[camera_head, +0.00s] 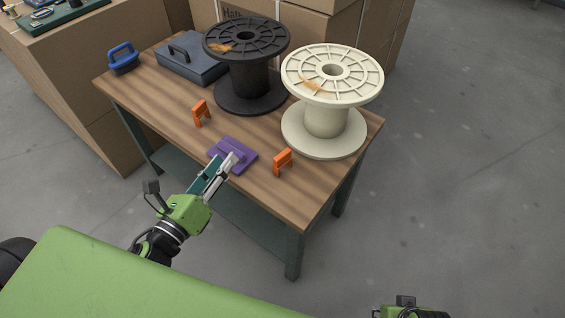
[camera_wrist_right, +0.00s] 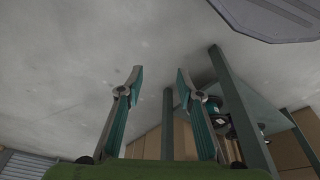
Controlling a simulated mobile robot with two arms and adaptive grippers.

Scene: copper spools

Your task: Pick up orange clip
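Two orange clips stand on the wooden table: one orange clip (camera_head: 201,112) left of the middle, and another orange clip (camera_head: 283,160) near the front right edge. My left gripper (camera_head: 229,157) reaches over the table's front edge, its fingertips over the purple object, between the two clips and touching neither. Its fingers look apart, with nothing seen between them. My right gripper (camera_wrist_right: 158,80) is open and empty in the right wrist view, pointing towards the floor and table legs. No clip shows in that view.
A purple flat object (camera_head: 244,150) lies at the front of the table (camera_head: 309,196). Behind stand a black spool (camera_head: 246,78) and a cream spool (camera_head: 326,121). A grey-blue case (camera_head: 190,64) and a blue-handled item (camera_head: 123,59) sit at the back left.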

